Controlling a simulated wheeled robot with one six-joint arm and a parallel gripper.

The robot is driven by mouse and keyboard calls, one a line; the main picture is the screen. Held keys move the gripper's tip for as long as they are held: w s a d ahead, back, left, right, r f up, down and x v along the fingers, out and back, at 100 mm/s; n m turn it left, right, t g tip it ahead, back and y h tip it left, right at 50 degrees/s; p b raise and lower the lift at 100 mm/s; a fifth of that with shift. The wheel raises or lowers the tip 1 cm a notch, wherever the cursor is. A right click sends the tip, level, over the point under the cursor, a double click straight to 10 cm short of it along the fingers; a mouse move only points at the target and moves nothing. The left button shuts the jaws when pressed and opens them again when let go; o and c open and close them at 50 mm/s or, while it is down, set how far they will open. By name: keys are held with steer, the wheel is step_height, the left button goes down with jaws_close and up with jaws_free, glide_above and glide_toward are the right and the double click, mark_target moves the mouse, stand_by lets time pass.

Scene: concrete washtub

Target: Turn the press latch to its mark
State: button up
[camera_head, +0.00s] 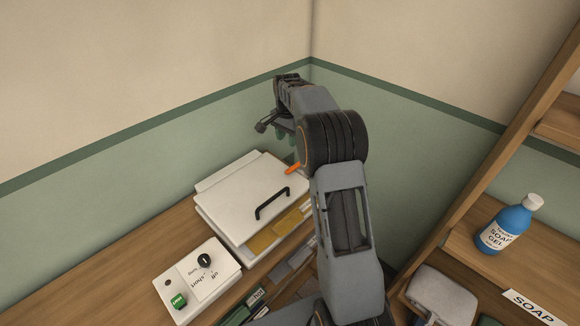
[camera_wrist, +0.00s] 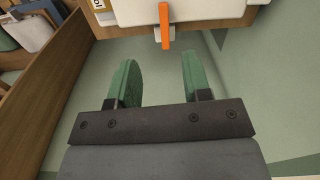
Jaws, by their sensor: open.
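The press is a white box (camera_head: 243,199) with a black handle on its lid, standing on the wooden bench against the green wall. An orange latch lever (camera_head: 293,168) sticks out at its back right side, partly behind my arm. In the wrist view the orange lever (camera_wrist: 164,27) stands upright in the picture, on a small white mount at the press's edge. My gripper (camera_wrist: 158,66) is open and empty. Its two green fingers point toward the lever, which is beyond the fingertips and between their lines, apart from both. I cannot make out the latch's mark.
A white control box (camera_head: 197,279) with a black knob and a green button stands left of the press. Folders and papers lie in front of it. At right, wooden shelving holds a blue soap gel bottle (camera_head: 507,226). The wall corner is close behind the arm.

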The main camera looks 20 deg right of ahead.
mark_target(289, 170)
steer(key=shift+m, duration=0.6)
steer(key=f, duration=0.5)
steer(key=w+d+f+p, duration=0.1)
steer(key=f, duration=0.4)
steer(key=f+p, duration=0.1)
steer(key=f, duration=0.5)
steer(key=shift+w+d, duration=0.15)
steer(key=shift+w, duration=0.2)
steer(key=shift+r, duration=0.1)
jaws_close()
